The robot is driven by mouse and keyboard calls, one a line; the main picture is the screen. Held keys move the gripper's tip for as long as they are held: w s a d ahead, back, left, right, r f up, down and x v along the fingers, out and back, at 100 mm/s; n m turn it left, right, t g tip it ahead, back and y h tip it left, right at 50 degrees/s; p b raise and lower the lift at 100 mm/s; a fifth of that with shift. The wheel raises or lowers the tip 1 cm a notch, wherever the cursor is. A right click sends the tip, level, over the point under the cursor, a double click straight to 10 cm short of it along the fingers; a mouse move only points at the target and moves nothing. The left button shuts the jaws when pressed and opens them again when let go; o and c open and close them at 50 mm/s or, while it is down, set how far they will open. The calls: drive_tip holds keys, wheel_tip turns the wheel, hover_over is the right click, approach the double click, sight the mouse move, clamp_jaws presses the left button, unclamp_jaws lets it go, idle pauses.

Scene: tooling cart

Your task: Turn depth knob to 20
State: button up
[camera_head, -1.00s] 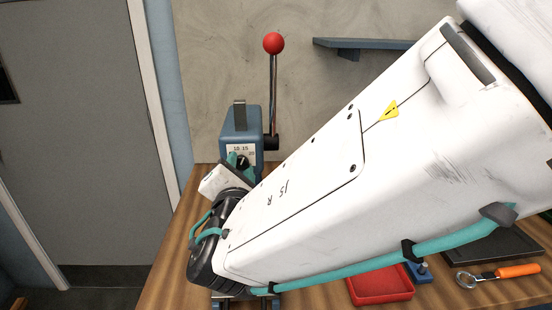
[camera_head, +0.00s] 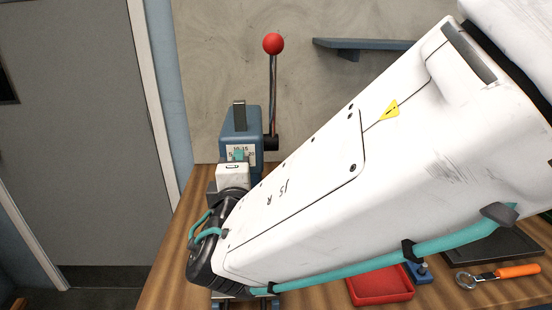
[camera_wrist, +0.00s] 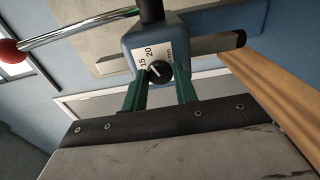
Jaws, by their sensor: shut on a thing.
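The black depth knob (camera_wrist: 159,72) sits on a white dial plate on the front of the blue press. In the wrist view the plate shows 15, 20 and "mm" beside the knob, and the knob's white pointer line appears to lie toward the 15. My gripper (camera_wrist: 161,80) has its green fingers shut on the knob, one on each side. In the head view my gripper (camera_head: 239,156) covers the knob, and the dial plate (camera_head: 247,149) shows only partly around the fingers.
The press lever with a red ball (camera_head: 273,43) rises right of the press body (camera_head: 240,125). A wall shelf (camera_head: 365,44) is behind. A red tray (camera_head: 380,285) and an orange-handled tool (camera_head: 518,271) lie on the wooden bench (camera_head: 180,250), right of my arm.

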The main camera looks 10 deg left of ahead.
drive_tip(key=shift+w+m, duration=0.1)
drive_tip(key=shift+m, duration=0.2)
drive_tip(key=o, duration=1)
drive_tip(key=shift+d, duration=0.1)
drive_tip(key=shift+c, duration=0.2)
drive_tip(key=v, duration=0.7)
drive_tip(key=shift+s, duration=0.4)
